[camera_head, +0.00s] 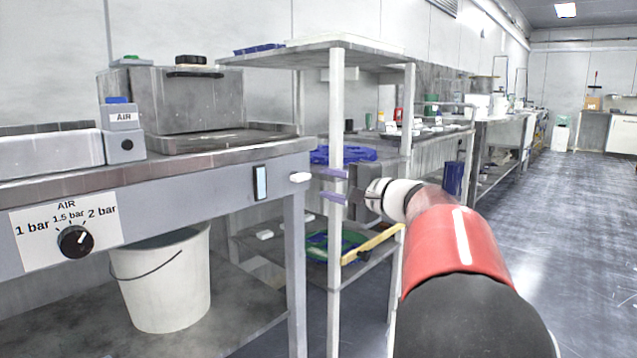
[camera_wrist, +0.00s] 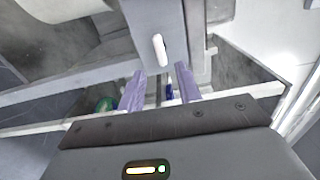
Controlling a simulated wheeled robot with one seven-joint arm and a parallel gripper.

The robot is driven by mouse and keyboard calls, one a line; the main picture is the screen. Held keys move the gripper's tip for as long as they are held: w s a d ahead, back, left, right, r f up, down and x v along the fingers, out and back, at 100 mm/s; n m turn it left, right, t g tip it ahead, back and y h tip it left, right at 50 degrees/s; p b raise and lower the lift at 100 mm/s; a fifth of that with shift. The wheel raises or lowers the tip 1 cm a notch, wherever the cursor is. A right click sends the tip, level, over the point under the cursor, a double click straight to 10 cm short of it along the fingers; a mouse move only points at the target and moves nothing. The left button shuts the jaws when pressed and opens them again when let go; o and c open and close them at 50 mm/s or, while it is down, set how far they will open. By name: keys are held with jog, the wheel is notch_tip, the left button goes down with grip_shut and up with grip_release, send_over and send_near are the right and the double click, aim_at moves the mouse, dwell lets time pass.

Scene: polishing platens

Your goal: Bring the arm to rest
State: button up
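My gripper (camera_head: 325,184) is held out in front of the steel bench's right end, with its two purple fingers pointing left. In the wrist view my gripper (camera_wrist: 160,72) shows a clear gap between the fingers, with nothing held. A small white rounded piece (camera_head: 300,177) sticks out at the bench's front corner, just left of the fingertips. It also shows in the wrist view (camera_wrist: 160,50), ahead of the fingers and apart from them. My arm reaches in from the lower right of the head view.
The steel bench (camera_head: 215,160) carries an air dial (camera_head: 75,242) and a light blue rocker (camera_head: 261,182). A white bucket (camera_head: 165,285) stands beneath. A shelf rack with a pale post (camera_head: 336,270) stands close to my gripper. Open floor (camera_head: 570,220) lies to the right.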

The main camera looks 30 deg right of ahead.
jog(key=shift+s+d, duration=0.15)
jog(key=shift+s, duration=0.25)
jog(key=s+a+f+n+g+p, duration=0.35)
jog(key=s+a, duration=0.25)
jog(key=a, duration=0.4)
jog(key=s+a+f+n+g+p, duration=0.3)
jog(key=s+a+g, duration=0.25)
jog(key=a, duration=0.45)
jog(key=s+f+n+g+h+p, duration=0.1)
jog(key=s+f+n+h+p, duration=0.1)
jog(key=s, duration=0.6)
jog(key=s+a+f+n+g+h+p, duration=0.1)
jog(key=s+f+n+h, duration=0.3)
jog(key=s, duration=0.4)
notch_tip(320, 180, down, 2)
jog(key=shift+a+n+p, duration=0.2)
jog(key=shift+n+p, duration=0.55)
jog(key=shift+n, duration=0.1)
